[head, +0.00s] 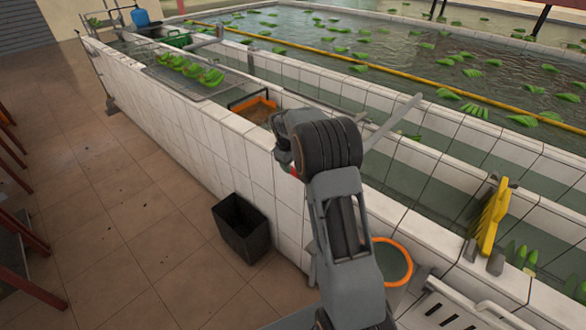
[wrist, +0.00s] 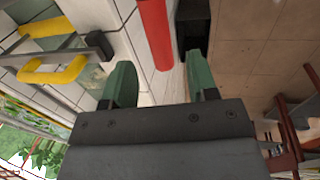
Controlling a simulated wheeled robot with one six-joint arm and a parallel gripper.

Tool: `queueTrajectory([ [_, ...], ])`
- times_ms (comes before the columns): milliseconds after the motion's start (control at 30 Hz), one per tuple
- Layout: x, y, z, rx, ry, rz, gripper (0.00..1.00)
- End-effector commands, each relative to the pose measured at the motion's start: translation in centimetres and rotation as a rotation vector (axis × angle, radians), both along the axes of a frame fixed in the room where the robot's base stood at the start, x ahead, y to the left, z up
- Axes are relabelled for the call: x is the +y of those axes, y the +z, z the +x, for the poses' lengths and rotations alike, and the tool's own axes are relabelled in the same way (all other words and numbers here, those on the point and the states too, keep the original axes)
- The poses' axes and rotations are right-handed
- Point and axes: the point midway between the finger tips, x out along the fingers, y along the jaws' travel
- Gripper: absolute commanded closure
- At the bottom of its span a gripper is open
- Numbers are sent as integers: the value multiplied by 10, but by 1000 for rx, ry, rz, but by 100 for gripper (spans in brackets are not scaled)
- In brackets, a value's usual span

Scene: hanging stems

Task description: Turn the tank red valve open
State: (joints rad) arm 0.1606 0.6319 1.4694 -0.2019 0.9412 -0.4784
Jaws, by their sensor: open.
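A red bar (wrist: 154,32), which looks like the tank's red valve handle, runs down from the top of the wrist view. Its lower end lies in line with the gap between the fingers of my gripper (wrist: 160,78). The two green fingers are apart, with nothing held between them. I cannot tell how far beyond the fingertips the bar is. In the head view a small red spot (head: 294,171) shows beside my wrist at the tank wall. My arm hides most of the valve and the fingers there.
The white tiled tank wall (head: 180,115) runs along the water. A black bin (head: 241,228) stands on the floor beside it, and an orange-rimmed bucket (head: 398,262) is right of my arm. A yellow bar (wrist: 50,72) shows at left in the wrist view.

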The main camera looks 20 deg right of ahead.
Motion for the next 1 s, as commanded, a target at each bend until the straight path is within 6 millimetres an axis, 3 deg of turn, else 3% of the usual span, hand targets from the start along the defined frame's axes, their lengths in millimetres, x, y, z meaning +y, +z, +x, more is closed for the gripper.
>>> queueTrajectory([
  [300, -7, -35, 3, 1, 0, 0, 47],
  [733, -8, -43, 3, -1, -1, 0, 47],
  [1000, -8, -43, 4, -1, -1, 0, 71],
])
